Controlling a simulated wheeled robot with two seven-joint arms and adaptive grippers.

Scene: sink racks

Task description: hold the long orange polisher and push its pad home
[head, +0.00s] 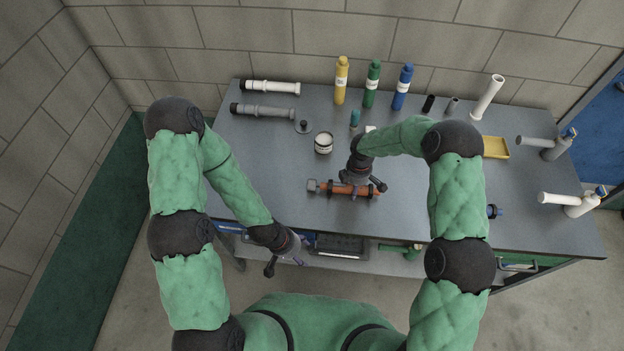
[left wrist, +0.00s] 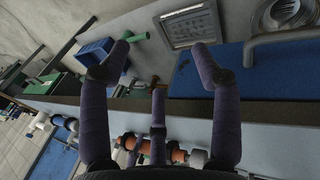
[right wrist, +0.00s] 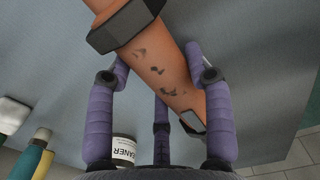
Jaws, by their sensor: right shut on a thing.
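The long orange polisher (head: 350,189) lies roughly level near the front middle of the bench, with dark bands along it. A pale grey block, apparently its pad (head: 313,185), is at its left end; I cannot tell how far on it sits. My right gripper (head: 359,181) is shut on the polisher's body. In the right wrist view the orange body (right wrist: 155,65) crosses between the fingers. My left gripper (head: 286,262) is open and empty in front of the bench edge, below and left of the polisher. The polisher also shows in the left wrist view (left wrist: 175,153), partly behind the fingers.
A white tin (head: 323,144) and a dark round piece (head: 304,127) stand behind the polisher. Yellow, green and blue bottles (head: 372,84) line the back. Pipes lie back left; a yellow tray (head: 495,147) is right. A lower shelf holds a dark grate (head: 340,244). Bench left of the polisher is clear.

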